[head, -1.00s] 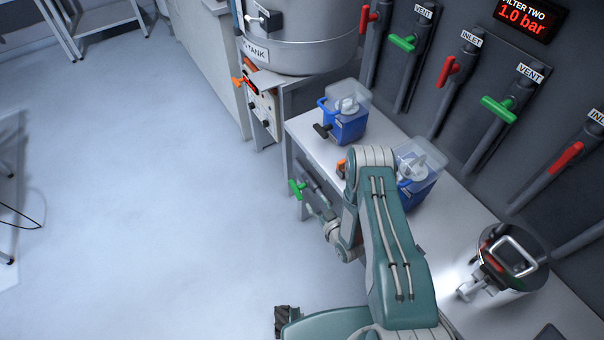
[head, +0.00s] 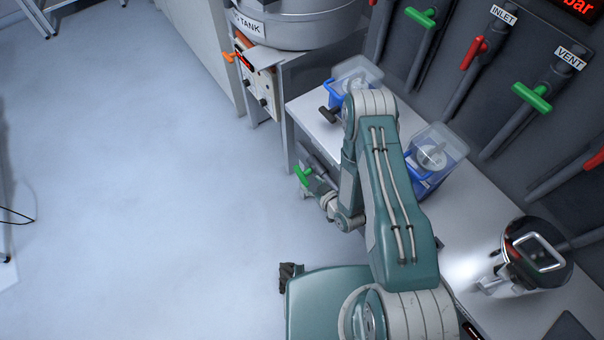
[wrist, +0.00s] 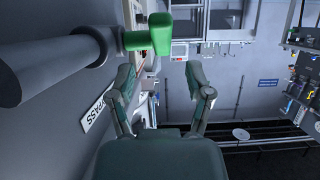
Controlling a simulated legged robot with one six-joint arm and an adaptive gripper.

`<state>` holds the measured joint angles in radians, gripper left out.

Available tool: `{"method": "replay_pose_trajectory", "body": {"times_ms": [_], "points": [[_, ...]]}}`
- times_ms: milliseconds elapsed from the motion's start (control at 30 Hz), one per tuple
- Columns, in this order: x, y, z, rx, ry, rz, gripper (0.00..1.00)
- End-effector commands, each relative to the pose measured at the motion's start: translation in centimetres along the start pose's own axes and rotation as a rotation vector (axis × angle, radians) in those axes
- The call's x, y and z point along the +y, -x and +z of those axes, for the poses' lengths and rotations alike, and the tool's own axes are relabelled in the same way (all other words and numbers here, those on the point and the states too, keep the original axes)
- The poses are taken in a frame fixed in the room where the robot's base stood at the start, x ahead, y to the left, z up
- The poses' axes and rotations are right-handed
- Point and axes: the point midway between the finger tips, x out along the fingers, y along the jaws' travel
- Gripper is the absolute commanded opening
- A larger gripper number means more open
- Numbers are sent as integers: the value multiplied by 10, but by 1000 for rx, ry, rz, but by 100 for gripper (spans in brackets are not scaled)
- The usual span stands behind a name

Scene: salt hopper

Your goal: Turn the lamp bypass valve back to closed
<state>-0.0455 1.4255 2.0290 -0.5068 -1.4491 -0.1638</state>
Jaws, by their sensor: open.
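The bypass valve has a green T-shaped handle (head: 303,175) on a grey pipe at the near side of the bench, below its top. In the wrist view the green handle (wrist: 160,34) is large at the top, its stem joined to the dark grey pipe (wrist: 45,68). A white label (wrist: 94,114) ending in "PASS" is on the wall below that pipe. My gripper (wrist: 162,75) is open and empty, its fingers apart, with the handle just beyond the fingertips. No contact shows. In the head view the gripper is small and beside the green handle.
Two blue containers with clear lids, one here (head: 432,150), and a shiny round pot (head: 530,258) stand on the white bench (head: 455,215). The tank (head: 300,25) and an orange-handled panel (head: 250,75) are further back. Red and green wall valves line the right.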

Motion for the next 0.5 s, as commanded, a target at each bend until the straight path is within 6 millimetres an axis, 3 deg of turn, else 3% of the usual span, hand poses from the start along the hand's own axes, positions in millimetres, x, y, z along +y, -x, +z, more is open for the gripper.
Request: {"method": "replay_pose_trajectory", "body": {"times_ms": [200,500], "points": [[-1,-40,0,2,1,-2,66],[0,-62,0,0,-2,-1,66]]}}
